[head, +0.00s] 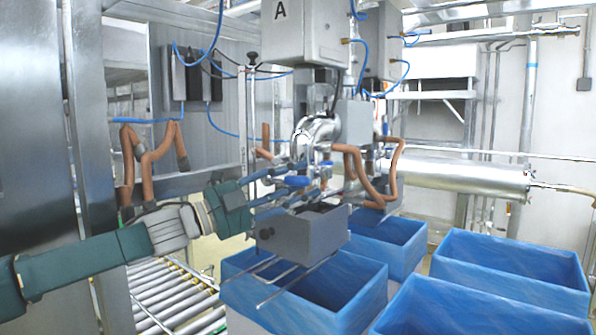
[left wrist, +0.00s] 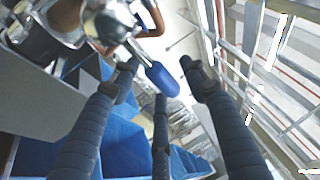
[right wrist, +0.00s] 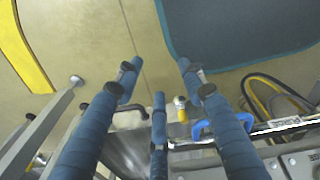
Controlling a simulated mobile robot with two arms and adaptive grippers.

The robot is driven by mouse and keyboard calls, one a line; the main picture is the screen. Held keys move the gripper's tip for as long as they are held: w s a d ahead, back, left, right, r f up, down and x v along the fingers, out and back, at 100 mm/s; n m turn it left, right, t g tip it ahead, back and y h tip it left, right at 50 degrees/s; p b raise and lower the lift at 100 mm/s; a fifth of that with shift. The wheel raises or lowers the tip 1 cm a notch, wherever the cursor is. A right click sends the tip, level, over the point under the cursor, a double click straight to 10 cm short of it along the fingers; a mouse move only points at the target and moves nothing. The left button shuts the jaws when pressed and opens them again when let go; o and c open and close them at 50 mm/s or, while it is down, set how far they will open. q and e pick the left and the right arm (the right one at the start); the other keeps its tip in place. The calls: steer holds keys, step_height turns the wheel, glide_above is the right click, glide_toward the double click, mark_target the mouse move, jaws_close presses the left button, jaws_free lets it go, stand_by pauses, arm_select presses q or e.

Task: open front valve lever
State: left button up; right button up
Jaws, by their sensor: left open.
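The front valve lever (head: 297,181) has a blue grip and joins the shiny metal valve (head: 316,133) below the filler head marked A. My left gripper (head: 286,184) reaches in from the left, with its dark blue fingers around the lever's end. In the left wrist view the lever's blue grip (left wrist: 162,80) lies between the spread fingers (left wrist: 160,72), with gaps visible on both sides. Whether any finger touches it cannot be told. My right gripper (right wrist: 157,78) shows only in the right wrist view, with fingers apart and nothing between them, above a beige floor.
A grey metal box (head: 300,234) hangs just below the left gripper. Several blue-lined crates (head: 510,262) stand below and to the right. Orange hoses (head: 375,178) hang beside the valve. A roller conveyor (head: 172,295) runs at the lower left. Cables (right wrist: 270,97) show in the right wrist view.

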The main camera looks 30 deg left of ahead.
stand_by(0.3)
arm_select(q)
jaws_close()
steer(key=shift+r, duration=0.1)
